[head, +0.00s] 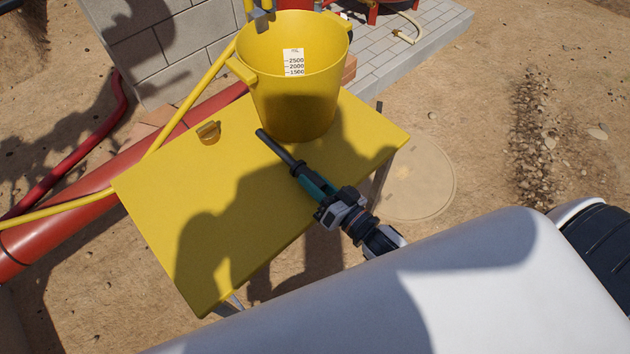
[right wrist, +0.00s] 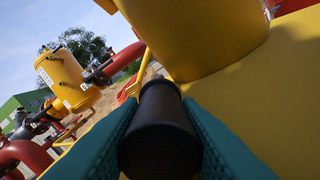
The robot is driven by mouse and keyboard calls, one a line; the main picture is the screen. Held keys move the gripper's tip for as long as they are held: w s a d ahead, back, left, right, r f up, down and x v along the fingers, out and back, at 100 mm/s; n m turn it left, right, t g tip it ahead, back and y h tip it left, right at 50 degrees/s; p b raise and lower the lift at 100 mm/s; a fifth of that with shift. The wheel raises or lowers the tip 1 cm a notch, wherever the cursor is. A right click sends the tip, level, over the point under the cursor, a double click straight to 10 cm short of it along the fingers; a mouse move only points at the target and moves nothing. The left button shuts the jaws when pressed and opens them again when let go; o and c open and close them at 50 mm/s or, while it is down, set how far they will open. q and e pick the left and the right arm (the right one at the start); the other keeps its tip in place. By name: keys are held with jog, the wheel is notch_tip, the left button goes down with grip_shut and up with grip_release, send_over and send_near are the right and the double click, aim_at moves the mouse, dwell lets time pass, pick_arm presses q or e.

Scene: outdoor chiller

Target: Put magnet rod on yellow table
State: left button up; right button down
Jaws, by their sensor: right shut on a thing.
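The magnet rod (head: 277,147) is a dark, slim cylinder. My right gripper (head: 304,175), with teal fingers, is shut on its near end in the head view. The rod points up and left over the yellow table (head: 160,190), its far tip close to the yellow bucket. I cannot tell whether the rod touches the tabletop. In the right wrist view the rod's black end (right wrist: 160,130) sits between both teal fingers, with the table's yellow surface (right wrist: 285,75) behind. My left gripper is not in view.
A yellow bucket (head: 290,100) with a measuring scale stands at the table's back. A small yellow-brown object (head: 208,132) lies near the back-left edge. Red pipes (head: 60,222) and a yellow hose run behind the table. The tabletop's left and middle are clear, partly in shadow.

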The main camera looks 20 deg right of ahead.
jog(key=shift+s+f+b, duration=0.25)
jog(key=shift+f+b, duration=0.05)
jog(key=shift+f, duration=0.45)
jog(key=c, duration=1.3)
grip_release()
jog(key=shift+s+f, duration=0.1)
jog(key=shift+f, duration=0.05)
jog(key=shift+c, duration=0.2)
jog(key=shift+a, duration=0.1)
jog(key=shift+r, duration=0.2)
jog(key=shift+r+p, duration=0.4)
jog(key=shift+r, duration=0.15)
jog(key=b+v, duration=0.1)
jog(key=v, duration=1)
jog(key=shift+s+d, duration=0.2)
jog(key=shift+d, duration=0.1)
